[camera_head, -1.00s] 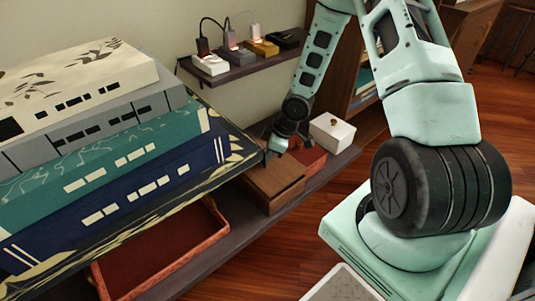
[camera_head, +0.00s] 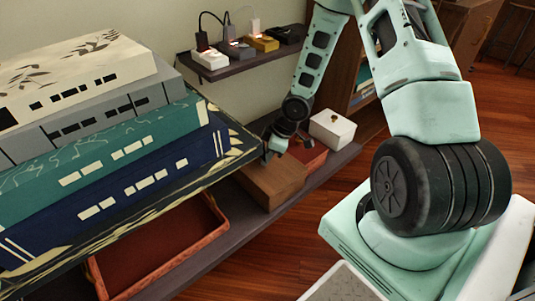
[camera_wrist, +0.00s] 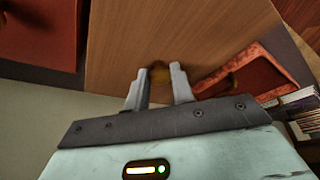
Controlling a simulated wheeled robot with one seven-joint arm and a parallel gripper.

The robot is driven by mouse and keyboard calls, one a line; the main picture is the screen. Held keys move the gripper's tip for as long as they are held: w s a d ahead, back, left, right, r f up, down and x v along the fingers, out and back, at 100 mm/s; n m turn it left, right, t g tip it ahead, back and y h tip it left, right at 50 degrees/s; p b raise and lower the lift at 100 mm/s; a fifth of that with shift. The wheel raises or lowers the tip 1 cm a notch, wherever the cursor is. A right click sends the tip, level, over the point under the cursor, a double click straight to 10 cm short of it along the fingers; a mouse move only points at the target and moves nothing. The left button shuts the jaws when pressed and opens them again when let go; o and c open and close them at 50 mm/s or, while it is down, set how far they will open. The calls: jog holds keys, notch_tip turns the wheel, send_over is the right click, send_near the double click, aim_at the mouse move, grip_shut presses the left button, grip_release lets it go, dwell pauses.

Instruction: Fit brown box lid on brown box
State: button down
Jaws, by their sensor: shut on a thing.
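The brown box lid (camera_head: 272,182) is a flat wooden panel at the middle of the low shelf in the head view. My gripper (camera_wrist: 159,74) is shut on that knob. I cannot tell whether the lid touches the box's rim all round.
A red open tray (camera_head: 165,245) lies left on the shelf (camera_head: 240,225). A white lidded box (camera_head: 332,130) and a red box (camera_head: 310,155) stand to the right. Large stacked books (camera_head: 110,130) overhang the left.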

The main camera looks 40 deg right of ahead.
jog(key=shift+f, duration=0.25)
jog(key=c, duration=1.1)
grip_release()
jog(key=p+v, duration=1.1)
jog(key=v, duration=0.6)
jog(key=shift+s+d+r, duration=0.1)
jog(key=shift+d+r, duration=0.1)
jog(key=shift+r, duration=0.05)
